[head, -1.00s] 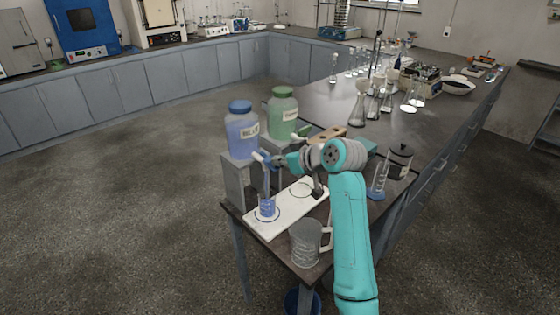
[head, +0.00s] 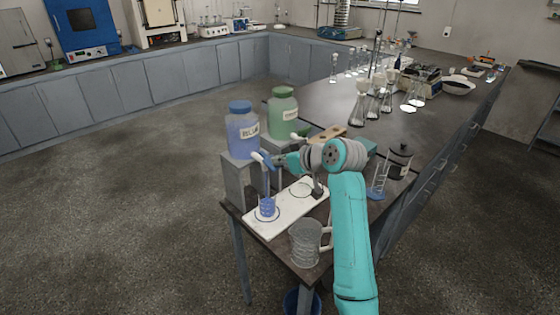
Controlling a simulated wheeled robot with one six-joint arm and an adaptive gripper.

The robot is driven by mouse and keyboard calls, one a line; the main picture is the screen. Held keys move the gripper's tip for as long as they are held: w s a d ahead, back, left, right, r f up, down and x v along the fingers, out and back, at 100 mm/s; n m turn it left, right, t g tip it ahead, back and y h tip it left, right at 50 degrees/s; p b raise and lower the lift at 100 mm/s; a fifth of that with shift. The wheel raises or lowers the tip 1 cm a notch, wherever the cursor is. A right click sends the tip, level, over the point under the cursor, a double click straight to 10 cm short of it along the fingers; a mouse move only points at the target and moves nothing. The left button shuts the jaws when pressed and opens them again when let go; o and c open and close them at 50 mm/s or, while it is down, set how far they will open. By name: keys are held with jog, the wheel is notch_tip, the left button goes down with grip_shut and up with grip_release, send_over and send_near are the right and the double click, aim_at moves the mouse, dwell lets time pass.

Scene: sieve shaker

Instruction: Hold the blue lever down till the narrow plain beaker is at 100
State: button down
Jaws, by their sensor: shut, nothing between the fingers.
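The narrow plain beaker (head: 267,207) stands upright on the white board (head: 258,225), inside a marked ring, with blue liquid in it. I cannot read its level. Above it a blue jug (head: 242,133) sits on a grey stand, and its tap with the blue lever (head: 266,161) points over the beaker. A thin blue stream seems to run down to the beaker. My gripper (head: 277,161) is shut and empty, with its tip at the blue lever; whether it touches is too small to tell.
A green jug (head: 283,115) stands behind on its own stand. A large mug-like jug (head: 305,242) is at the table's front edge. A measuring cylinder (head: 378,183) and a lidded jar (head: 399,161) stand right of my arm. Several flasks stand farther back.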

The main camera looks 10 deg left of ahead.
jog(key=shift+r, duration=0.9)
jog(key=s+d+r, duration=0.2)
jog(key=d+r, duration=0.1)
jog(key=r, duration=0.2)
jog(key=s+d+r, duration=0.2)
jog(key=d+r, duration=0.1)
jog(key=r, duration=0.2)
jog(key=shift+s+r, duration=0.25)
jog(key=shift+r, duration=0.1)
